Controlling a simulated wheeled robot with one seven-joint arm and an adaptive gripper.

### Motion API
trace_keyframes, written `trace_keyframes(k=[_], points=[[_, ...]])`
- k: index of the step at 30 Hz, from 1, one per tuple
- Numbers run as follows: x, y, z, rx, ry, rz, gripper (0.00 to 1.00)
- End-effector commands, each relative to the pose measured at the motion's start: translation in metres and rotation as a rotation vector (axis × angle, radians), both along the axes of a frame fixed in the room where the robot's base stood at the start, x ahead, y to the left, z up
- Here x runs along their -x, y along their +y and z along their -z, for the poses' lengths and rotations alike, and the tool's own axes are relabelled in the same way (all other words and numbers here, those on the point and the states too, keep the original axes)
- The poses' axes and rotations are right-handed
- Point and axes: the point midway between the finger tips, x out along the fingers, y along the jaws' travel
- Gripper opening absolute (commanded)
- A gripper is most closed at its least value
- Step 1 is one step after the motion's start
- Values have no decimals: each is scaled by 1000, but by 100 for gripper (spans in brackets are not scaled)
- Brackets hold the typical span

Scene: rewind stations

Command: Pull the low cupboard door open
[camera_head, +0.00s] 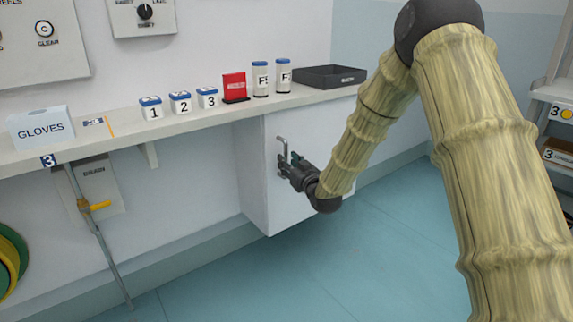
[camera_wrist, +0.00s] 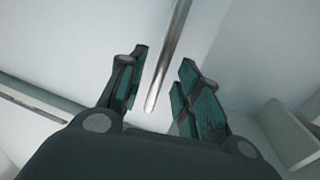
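The low cupboard (camera_head: 250,175) hangs under the white counter, and its white door (camera_head: 300,210) is shut as far as I can see. A metal bar handle (camera_head: 282,150) stands upright on the door. My gripper (camera_head: 290,163) is at the lower part of the handle. In the wrist view the handle (camera_wrist: 168,60) runs between the two teal-padded fingers of my gripper (camera_wrist: 160,90), with gaps on both sides. The fingers are apart and hold nothing. The lower end of the handle shows between them.
The counter (camera_head: 130,128) carries a gloves box (camera_head: 42,128), numbered jars (camera_head: 180,103), a red box (camera_head: 234,87), two tubes (camera_head: 272,78) and a black tray (camera_head: 330,76). A pipe with a yellow valve lever (camera_head: 97,207) stands left. Blue floor (camera_head: 300,280) before the cupboard is clear.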

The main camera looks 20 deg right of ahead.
Motion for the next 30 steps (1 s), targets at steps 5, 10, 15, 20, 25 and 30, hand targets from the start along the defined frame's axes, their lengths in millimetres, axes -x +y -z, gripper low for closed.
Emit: trace_keyframes(k=[5,10,15,20,25,30], points=[[-18,3,2,0,0,0,34],[-25,4,1,0,1,1,34],[-26,4,0,0,1,1,34],[-26,3,0,0,1,1,23],[-25,3,0,0,1,1,0],[-25,3,0,0,1,1,0]])
